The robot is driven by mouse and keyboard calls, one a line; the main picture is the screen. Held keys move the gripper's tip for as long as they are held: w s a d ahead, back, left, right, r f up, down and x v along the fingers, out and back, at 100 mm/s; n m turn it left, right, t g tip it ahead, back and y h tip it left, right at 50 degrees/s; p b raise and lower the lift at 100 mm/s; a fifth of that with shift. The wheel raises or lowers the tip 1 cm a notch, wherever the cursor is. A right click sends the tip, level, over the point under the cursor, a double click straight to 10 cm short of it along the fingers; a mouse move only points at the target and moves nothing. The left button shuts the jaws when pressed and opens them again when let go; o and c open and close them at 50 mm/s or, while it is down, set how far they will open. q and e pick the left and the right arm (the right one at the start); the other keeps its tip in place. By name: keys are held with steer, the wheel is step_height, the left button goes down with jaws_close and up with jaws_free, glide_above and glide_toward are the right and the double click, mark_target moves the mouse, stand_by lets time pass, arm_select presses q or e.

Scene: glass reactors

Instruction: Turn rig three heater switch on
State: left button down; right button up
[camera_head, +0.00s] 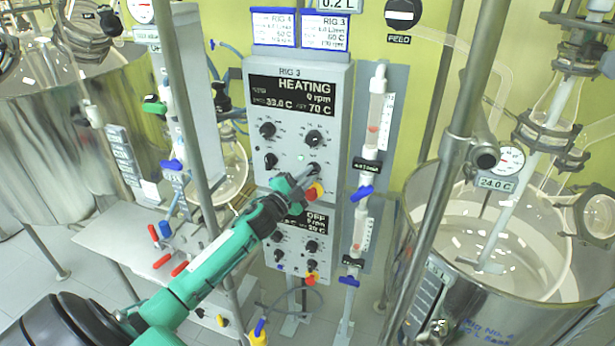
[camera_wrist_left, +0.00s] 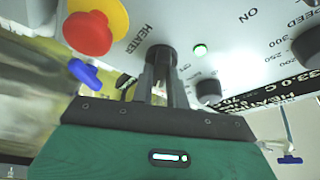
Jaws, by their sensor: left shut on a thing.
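The grey RIG 3 control box (camera_head: 341,78) stands at the middle of the head view. Its display (camera_head: 292,92) reads HEATING, 0 rpm, 33.0 C and 70 C. My left gripper (camera_head: 305,180) is at the lower right of this panel. In the left wrist view its fingers (camera_wrist_left: 163,75) are shut on the black heater switch (camera_wrist_left: 160,53), beside the word HEATER. A small green lamp (camera_head: 301,157) is lit next to the switch; it also shows in the left wrist view (camera_wrist_left: 200,50). The fingers partly hide the switch. My right gripper is not in view.
A red button on a yellow base (camera_head: 315,191) sits just below the gripper. A lower panel (camera_head: 318,216) reads OFF. A tube with blue valves (camera_head: 371,140) stands close to the right. Metal poles (camera_head: 436,210) and a large steel vessel (camera_head: 545,318) stand further right.

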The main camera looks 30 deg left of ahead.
arm_select(q)
steer(key=c, duration=1.4)
jaws_free()
steer(key=shift+s+f, duration=0.25)
steer(key=shift+s, duration=0.15)
steer(key=shift+b+v, duration=2.75)
steer(key=shift+v, duration=3.75)
